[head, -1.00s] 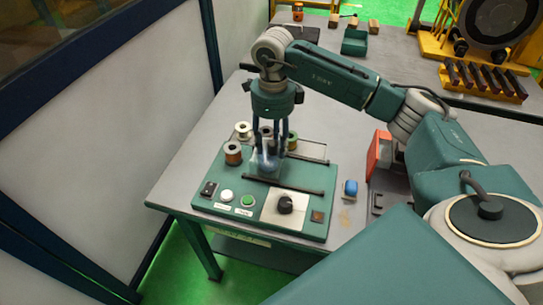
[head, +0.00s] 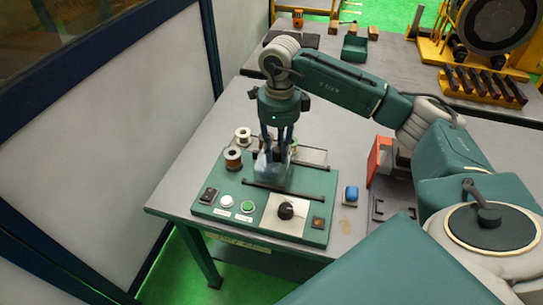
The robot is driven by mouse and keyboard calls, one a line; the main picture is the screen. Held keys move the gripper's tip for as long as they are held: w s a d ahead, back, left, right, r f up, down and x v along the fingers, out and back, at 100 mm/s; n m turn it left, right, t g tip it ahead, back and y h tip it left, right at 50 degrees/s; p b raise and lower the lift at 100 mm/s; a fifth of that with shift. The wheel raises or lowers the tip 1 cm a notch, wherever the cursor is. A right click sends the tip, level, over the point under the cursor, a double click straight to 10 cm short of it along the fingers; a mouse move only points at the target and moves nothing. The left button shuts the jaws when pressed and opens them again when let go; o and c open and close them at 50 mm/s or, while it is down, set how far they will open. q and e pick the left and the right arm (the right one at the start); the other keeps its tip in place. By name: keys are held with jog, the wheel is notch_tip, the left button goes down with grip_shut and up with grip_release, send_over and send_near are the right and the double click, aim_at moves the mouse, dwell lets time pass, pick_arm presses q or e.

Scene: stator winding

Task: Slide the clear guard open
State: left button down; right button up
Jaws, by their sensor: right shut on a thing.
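The clear guard (head: 273,169) is a small see-through box on the green winding panel (head: 212,211). It sits between two dark rails, the front rail (head: 283,190) and the back rail (head: 303,160). My right gripper (head: 274,157) points straight down, shut on the guard. The fingers hide part of the guard, and its exact grip point is hard to see. My left gripper is not in view.
A copper spool (head: 233,158) and a pale spool (head: 243,136) stand left of the guard. A black knob (head: 286,211) and buttons line the panel's front. A blue part (head: 351,193) and an orange device (head: 380,158) stand to the right.

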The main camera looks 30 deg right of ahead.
jog(key=s+d+b, duration=0.2)
jog(key=s+d, duration=0.4)
jog(key=shift+s, duration=0.4)
jog(key=o, duration=0.8)
jog(key=shift+r, duration=0.1)
dwell(0.3)
notch_tip(320, 180, up, 6)
jog(key=p, duration=0.4)
jog(key=shift+a, duration=0.1)
dwell(0.7)
